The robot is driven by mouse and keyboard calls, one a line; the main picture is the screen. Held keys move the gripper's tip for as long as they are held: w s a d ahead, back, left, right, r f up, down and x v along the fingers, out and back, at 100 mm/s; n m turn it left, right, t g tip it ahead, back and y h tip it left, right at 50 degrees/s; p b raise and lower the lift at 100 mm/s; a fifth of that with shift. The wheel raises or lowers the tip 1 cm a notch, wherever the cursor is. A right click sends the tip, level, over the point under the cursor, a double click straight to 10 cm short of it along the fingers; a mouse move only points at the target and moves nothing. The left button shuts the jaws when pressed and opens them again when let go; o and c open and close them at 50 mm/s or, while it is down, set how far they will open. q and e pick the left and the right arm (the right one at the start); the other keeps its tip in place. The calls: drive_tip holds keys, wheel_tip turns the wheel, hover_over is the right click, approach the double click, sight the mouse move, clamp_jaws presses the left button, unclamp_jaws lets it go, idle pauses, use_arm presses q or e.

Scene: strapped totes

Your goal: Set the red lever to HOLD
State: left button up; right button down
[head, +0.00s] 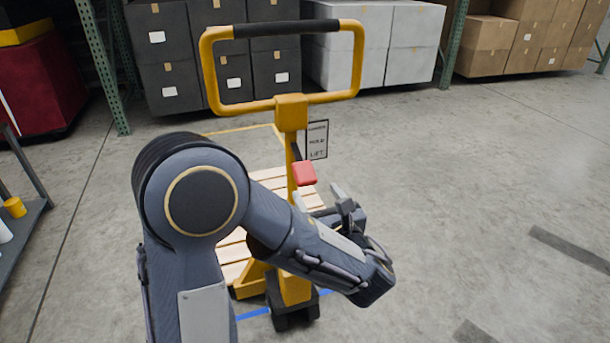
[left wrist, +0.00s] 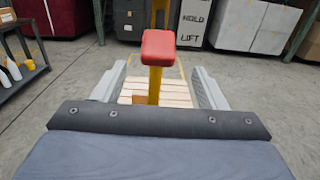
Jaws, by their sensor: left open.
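The red lever (head: 304,173) has a block-shaped knob and sits on the yellow mast of a pallet jack (head: 291,112). A white label plate (head: 317,139) beside the mast carries several words, among them HOLD and LIFT. In the head view the knob shows lower than the word LIFT; I cannot tell its exact setting. My left gripper (head: 318,195) is open and empty, just below the knob in the picture. In the left wrist view the red knob (left wrist: 158,48) shows ahead, between and above the two spread fingers (left wrist: 155,86). No contact shows. My right gripper is out of view.
The yellow loop handle (head: 283,103) rises above the lever. A wooden pallet (head: 233,245) lies behind the mast, partly hidden by my left arm. Racks with dark, white and brown boxes (head: 490,45) stand at the back.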

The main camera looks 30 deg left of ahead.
sight(309, 183)
use_arm(q)
drive_tip(key=x, duration=0.7)
drive_tip(key=shift+a, duration=0.15)
drive_tip(key=c, duration=1.4)
drive_tip(key=r+g+h+p, duration=0.1)
drive_tip(key=r+p, duration=0.1)
drive_tip(key=p, duration=0.3)
drive_tip(key=r+g+h+p, duration=0.2)
drive_tip(key=p, duration=0.4)
drive_tip(key=shift+s+d+p, duration=0.25)
drive_tip(key=shift+p, duration=0.05)
drive_tip(key=shift+h+p, duration=0.3)
drive_tip(key=shift+f, duration=0.1)
